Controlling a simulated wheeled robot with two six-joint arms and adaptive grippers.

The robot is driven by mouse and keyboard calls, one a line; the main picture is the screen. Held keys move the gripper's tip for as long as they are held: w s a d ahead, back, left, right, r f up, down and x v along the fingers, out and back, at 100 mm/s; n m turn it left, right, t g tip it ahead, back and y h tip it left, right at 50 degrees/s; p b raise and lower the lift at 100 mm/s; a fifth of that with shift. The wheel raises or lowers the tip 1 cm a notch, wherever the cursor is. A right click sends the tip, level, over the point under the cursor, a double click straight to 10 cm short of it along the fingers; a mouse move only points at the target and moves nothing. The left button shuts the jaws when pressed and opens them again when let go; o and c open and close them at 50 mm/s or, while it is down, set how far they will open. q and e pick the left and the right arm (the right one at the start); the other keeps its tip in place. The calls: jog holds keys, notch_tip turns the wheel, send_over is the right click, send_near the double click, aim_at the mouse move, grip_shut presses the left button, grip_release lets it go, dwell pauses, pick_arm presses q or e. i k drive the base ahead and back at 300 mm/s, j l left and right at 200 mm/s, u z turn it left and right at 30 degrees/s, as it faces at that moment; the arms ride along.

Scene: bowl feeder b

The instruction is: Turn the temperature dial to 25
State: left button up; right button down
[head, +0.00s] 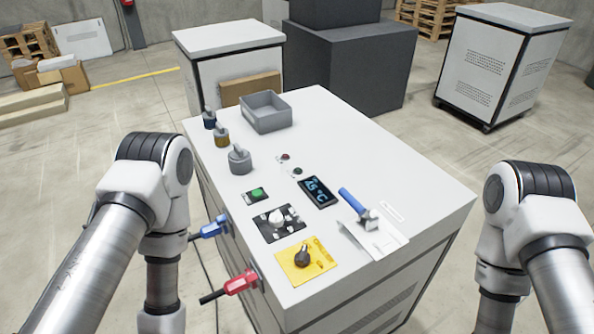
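A white knob (276,216) sits on a black plate with light marks around it, on the near left part of the machine top. It looks like the temperature dial, but its marks are too small to read. A dark display (319,191) beyond it shows blue digits in °C, perhaps 15; the first digit is unclear. A black rotary switch (302,257) on a yellow plate sits nearer to me. My two arms stand at the left and right of the machine, apart from the dial. Both grippers are below the picture's bottom edge.
The white machine top (350,135) also holds a grey tray (267,112), several small cylinders, a green button (257,194) and a blue-handled lever (354,201). Blue (211,228) and red (240,283) connectors stick out from its left side. The air above the dial is clear.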

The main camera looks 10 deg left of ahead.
aim_at(276, 219)
jog(key=k+j+z, duration=0.3)
jog(key=z, duration=0.2)
jog(key=k+j+z, duration=0.35)
jog(key=z, duration=0.15)
jog(key=i, duration=0.4)
